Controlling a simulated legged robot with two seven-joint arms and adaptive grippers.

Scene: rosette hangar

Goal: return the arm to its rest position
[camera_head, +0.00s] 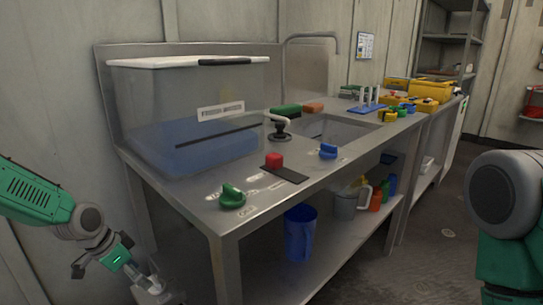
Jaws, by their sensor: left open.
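My left arm (35,195) comes in from the left, green with grey joints. My left gripper (150,280) is at the lower left, pointing down, open and with nothing seen between its fingers. It is below the level of the worktop and to the left of the steel bench (225,225), apart from it. Part of my right arm (508,215) shows at the right edge, green with a large dark grey joint. My right gripper is out of view.
A blue bucket (300,232) and a grey jug (346,202) stand on the shelf below. The floor at right is clear.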

